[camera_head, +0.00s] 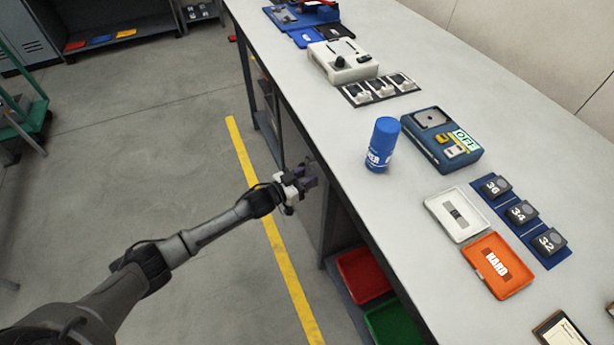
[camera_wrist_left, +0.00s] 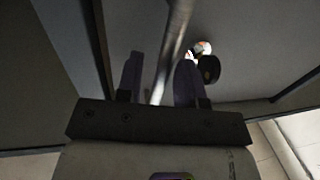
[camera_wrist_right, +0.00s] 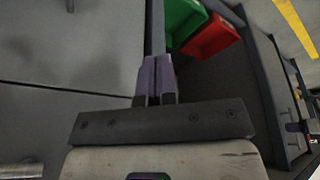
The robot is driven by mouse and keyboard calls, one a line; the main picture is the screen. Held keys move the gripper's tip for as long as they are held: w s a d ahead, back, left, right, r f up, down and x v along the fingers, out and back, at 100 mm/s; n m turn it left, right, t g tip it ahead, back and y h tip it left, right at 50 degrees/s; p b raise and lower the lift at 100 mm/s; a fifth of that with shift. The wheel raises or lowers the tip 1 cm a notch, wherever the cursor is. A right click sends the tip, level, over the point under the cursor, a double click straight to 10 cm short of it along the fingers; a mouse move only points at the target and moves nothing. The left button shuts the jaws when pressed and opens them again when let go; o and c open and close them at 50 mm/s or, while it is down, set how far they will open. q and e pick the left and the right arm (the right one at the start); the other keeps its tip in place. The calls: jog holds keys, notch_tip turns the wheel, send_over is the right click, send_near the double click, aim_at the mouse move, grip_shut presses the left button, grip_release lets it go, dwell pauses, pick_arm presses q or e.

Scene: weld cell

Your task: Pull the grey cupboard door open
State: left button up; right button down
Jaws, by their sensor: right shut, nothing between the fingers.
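The grey cupboard door (camera_head: 312,210) is under the bench, seen edge-on and partly hidden by my left gripper (camera_head: 303,180). In the left wrist view a grey panel (camera_wrist_left: 235,45) fills the background, with a round metal bar handle (camera_wrist_left: 177,35) in front of it. The handle runs between the two fingers of my left gripper (camera_wrist_left: 160,85), which stand apart on either side of it; a gap shows on the left side. I cannot tell whether the right finger touches it. My right gripper (camera_wrist_right: 155,80) is shut and empty, away from the handle; it is outside the head view.
A red bin (camera_head: 362,275) and a green bin (camera_head: 392,322) sit on the shelf beside the cupboard. The floor by the yellow line (camera_head: 270,225) is clear.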

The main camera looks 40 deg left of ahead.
pick_arm(q)
grip_shut()
dwell(0.3)
